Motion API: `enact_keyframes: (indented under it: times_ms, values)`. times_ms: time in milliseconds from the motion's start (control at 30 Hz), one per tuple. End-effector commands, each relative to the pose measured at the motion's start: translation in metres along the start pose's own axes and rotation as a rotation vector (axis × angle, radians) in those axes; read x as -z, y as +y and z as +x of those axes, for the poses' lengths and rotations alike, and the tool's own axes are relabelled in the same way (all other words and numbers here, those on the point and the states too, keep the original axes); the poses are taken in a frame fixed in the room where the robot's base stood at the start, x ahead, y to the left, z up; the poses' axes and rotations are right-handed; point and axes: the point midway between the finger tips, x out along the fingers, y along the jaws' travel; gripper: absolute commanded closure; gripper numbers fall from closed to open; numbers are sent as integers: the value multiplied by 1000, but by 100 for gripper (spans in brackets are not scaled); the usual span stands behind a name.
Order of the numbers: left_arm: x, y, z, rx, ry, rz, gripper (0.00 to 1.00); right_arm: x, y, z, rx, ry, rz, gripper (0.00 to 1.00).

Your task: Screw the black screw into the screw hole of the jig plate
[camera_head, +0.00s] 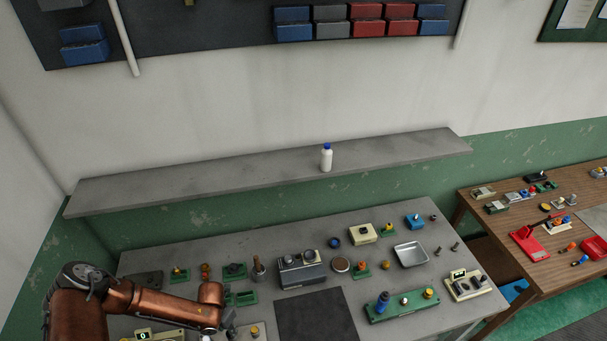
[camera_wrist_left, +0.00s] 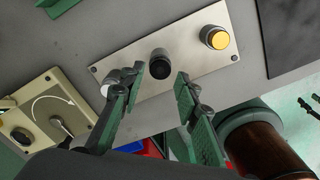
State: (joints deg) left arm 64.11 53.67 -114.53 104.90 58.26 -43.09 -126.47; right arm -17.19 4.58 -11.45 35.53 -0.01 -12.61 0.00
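In the left wrist view a black round-headed part (camera_wrist_left: 160,64), which looks like the black screw, sits on a silver metal plate (camera_wrist_left: 193,52), likely the jig plate. My left gripper (camera_wrist_left: 159,76) is open, its two green-padded fingers on either side of the black part with gaps visible. A yellow round part (camera_wrist_left: 214,37) is at the plate's right end and a whitish part (camera_wrist_left: 106,90) near its left end. No empty screw hole can be made out. In the head view my left gripper (camera_head: 230,326) is small and partly cut off at the bottom. My right gripper does not show.
A cream box with a dial (camera_wrist_left: 48,118) lies left of the plate. On the grey table are a dark mat (camera_head: 315,318), a green board with knobs (camera_head: 390,313), a metal tray (camera_head: 411,254) and several small devices. A shelf above holds a white bottle (camera_head: 326,159).

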Motion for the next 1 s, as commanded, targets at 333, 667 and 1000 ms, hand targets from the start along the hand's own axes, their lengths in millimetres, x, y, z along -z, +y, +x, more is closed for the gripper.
enact_keyframes:
  times_ms: [333, 667, 1000]
  values:
    - [0, 0, 0, 0, 0, -355, 70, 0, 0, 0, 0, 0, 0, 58]
    - [0, 0, 0, 1, 1, -709, 70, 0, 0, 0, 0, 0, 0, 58]
    - [0, 0, 1, 1, 2, -1030, 70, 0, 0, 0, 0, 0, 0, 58]
